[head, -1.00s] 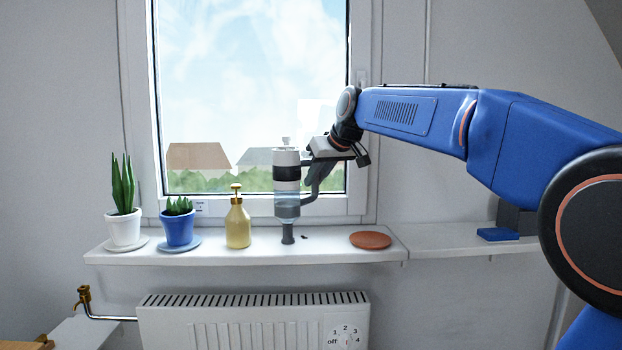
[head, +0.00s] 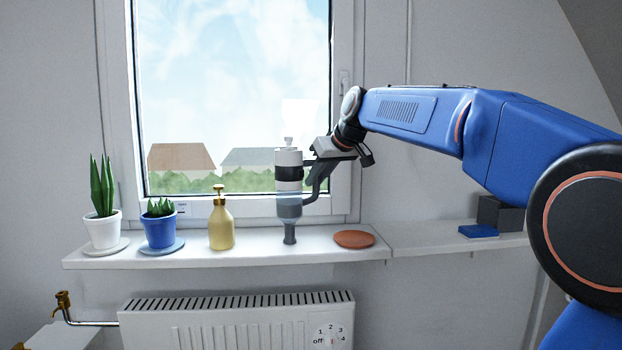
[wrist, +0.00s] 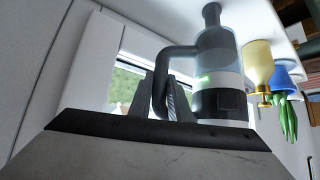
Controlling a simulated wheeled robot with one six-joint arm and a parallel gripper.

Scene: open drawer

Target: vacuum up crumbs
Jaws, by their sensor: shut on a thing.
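The hand vacuum (head: 288,185) has a white top, a black band, a clear grey lower body and a dark nozzle. It stands upright with the nozzle at the windowsill's (head: 210,255) surface. My gripper (head: 318,172) is to its right, shut on its dark side handle. In the wrist view my gripper's fingers (wrist: 163,98) lie on both sides of the handle, and the vacuum's body (wrist: 218,80) is to their right. No crumbs show on the sill now; any under the nozzle are hidden.
A terracotta saucer (head: 354,239) lies just right of the nozzle. Left stand a yellow pump bottle (head: 221,224), a blue-potted plant (head: 160,232) and a white-potted plant (head: 102,230). A blue block (head: 478,231) lies on the right shelf. A radiator (head: 240,325) is below.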

